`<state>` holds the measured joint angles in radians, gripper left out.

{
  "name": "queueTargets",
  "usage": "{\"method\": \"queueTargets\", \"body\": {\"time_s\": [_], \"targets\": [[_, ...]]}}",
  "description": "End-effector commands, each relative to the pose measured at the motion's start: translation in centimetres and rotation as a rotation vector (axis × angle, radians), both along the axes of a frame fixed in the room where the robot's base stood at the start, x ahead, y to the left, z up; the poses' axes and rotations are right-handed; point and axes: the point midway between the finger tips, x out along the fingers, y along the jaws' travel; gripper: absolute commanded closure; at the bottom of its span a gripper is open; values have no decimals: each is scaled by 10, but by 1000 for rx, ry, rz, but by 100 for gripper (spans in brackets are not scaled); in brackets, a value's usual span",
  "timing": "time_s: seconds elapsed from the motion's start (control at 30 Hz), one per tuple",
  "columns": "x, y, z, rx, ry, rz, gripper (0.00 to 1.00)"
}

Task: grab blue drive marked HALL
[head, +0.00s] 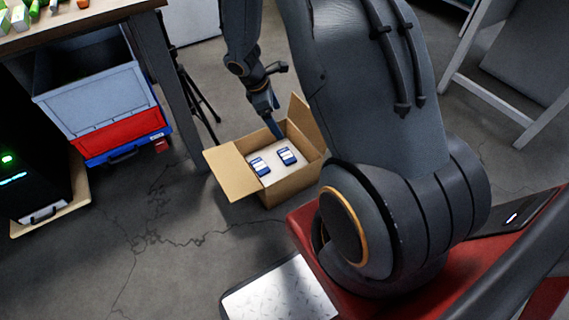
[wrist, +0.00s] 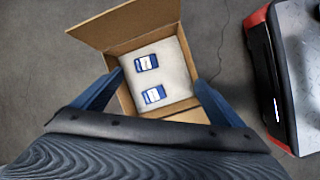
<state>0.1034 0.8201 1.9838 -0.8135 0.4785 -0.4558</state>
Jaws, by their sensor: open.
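Two small blue drives with white labels lie apart on a pale pad (head: 270,178) inside an open cardboard box on the floor. In the head view one drive (head: 260,166) lies at the left and the other (head: 287,156) at the right. In the wrist view one drive (wrist: 146,62) is farther up and the other (wrist: 154,95) is lower. The labels are too small to read, so I cannot tell which is marked HALL. My gripper (wrist: 165,95) is open and empty, its blue fingers spread wide at either side of the box opening. In the head view it is at the box's back edge.
The cardboard box (head: 292,184) has its flaps folded outward. Grey and red bins (head: 90,85) stand under a table (head: 80,14) at the left, with a black tripod (head: 190,80) beside them. Bare floor lies left of the box.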

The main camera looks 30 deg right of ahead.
Motion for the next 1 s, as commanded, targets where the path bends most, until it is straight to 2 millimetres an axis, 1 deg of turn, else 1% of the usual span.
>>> {"method": "queueTargets", "body": {"time_s": [0.03, 0.07, 0.1, 0.17, 0.2, 0.3, 0.4, 0.5, 0.8, 1.0], "targets": [[10, -5, -39, -6, 18, 43, 8], [15, -8, -54, -9, 26, 74, 8], [21, -11, -75, -14, 39, 112, 8], [30, -17, -105, -20, 57, 169, 8], [35, -20, -124, -24, 68, 204, 8], [45, -27, -164, -32, 93, 283, 8], [52, -31, -194, -37, 112, 341, 8], [56, -34, -211, -39, 122, 380, 8], [57, -44, -240, -40, 130, 401, 8], [57, -48, -249, -41, 128, 400, 8]]}}
